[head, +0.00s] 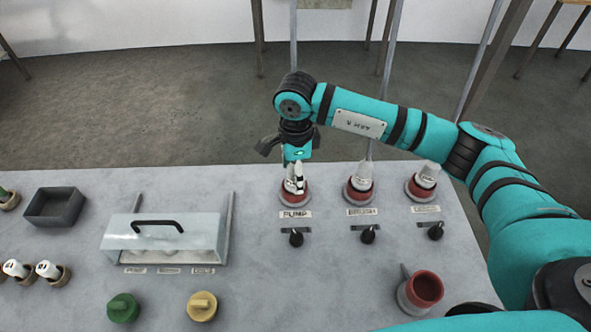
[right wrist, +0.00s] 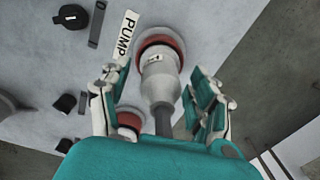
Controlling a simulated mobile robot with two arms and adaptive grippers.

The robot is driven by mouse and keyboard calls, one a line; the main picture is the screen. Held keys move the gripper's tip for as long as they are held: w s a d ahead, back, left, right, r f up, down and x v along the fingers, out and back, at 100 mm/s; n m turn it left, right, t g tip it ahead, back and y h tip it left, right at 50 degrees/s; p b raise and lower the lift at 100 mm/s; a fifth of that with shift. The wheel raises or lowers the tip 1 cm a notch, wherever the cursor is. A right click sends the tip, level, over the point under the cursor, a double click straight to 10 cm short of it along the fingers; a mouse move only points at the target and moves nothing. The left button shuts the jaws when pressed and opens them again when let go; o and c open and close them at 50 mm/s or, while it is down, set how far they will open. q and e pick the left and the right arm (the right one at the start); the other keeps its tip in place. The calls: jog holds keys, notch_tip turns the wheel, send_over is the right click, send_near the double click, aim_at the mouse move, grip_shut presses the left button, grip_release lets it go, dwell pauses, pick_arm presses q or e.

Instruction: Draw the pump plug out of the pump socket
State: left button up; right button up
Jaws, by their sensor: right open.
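The pump plug (right wrist: 160,78) is a pale grey-white plug with a dark cable. It sits in the red pump socket (right wrist: 169,37), beside the PUMP label (right wrist: 125,38). In the head view the red socket (head: 296,200) is at the far middle of the table, and the gripper largely hides the plug. My right gripper (head: 294,180) is above this socket, pointing down. In the right wrist view the right gripper (right wrist: 156,95) is open, with one finger on each side of the plug and gaps between. My left gripper is out of view.
Two similar plugs (head: 361,176) (head: 427,175) stand in red sockets to the right. Black knobs (head: 296,238) lie in front of the sockets.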

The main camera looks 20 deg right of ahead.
jog(key=shift+f, duration=0.15)
grip_shut()
jog(key=c, duration=0.8)
grip_release()
grip_shut()
jog(key=shift+r+p, duration=1.45)
jog(key=shift+r, duration=1.55)
jog(key=shift+r+p, duration=0.7)
jog(key=shift+r, duration=0.8)
